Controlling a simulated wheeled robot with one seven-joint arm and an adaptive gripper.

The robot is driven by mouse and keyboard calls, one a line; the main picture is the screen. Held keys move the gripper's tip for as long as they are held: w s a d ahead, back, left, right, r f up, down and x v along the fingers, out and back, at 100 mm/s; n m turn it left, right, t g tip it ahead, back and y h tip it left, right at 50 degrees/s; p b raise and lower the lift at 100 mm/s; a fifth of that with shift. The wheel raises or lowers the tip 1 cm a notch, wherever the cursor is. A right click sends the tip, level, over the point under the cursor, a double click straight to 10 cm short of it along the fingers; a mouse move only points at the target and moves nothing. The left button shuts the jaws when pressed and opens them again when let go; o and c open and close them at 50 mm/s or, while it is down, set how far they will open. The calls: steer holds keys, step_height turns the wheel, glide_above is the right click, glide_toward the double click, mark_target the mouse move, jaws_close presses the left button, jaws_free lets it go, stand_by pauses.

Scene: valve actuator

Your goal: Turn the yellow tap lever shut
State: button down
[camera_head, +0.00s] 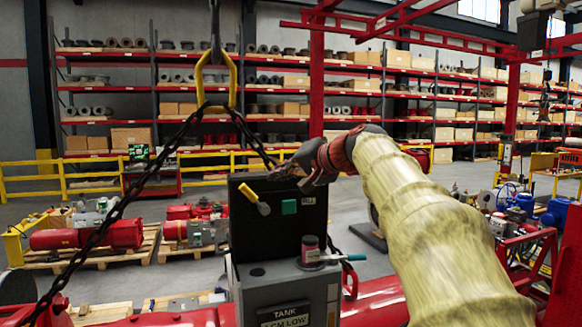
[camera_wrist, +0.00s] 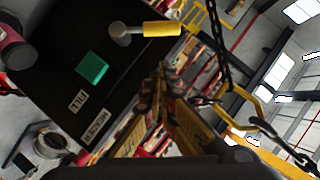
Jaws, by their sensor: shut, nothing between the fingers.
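The yellow tap lever (camera_head: 250,193) is on the upper left of a black panel, slanting up and left from its grey pivot. In the wrist view the yellow lever (camera_wrist: 162,29) lies sideways at the top, with its grey pivot at its left end. A green square (camera_head: 289,207) is to its right on the panel. My gripper (camera_head: 277,172) is at the panel's top edge, above and right of the lever. In the wrist view my gripper (camera_wrist: 163,72) is shut and empty, its fingertips apart from the lever. The exact depth gap cannot be told.
A black chain (camera_head: 128,198) with a yellow link (camera_head: 233,82) hangs close to the panel's left and top. A dark red canister (camera_head: 310,249) and a teal handle (camera_head: 355,257) are below the panel, on the grey tank box (camera_head: 282,294). Shelves stand far behind.

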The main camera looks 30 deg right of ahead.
mark_target(254, 199)
steer(key=w+a+f, duration=0.2)
steer(key=shift+w+a+f+p, duration=0.3)
steer(key=shift+w+a+f, duration=0.1)
steer(key=shift+w+a+n+h, duration=0.1)
steer(key=shift+a+n+h, duration=0.3)
steer(key=shift+a+n, duration=0.15)
stand_by(0.5)
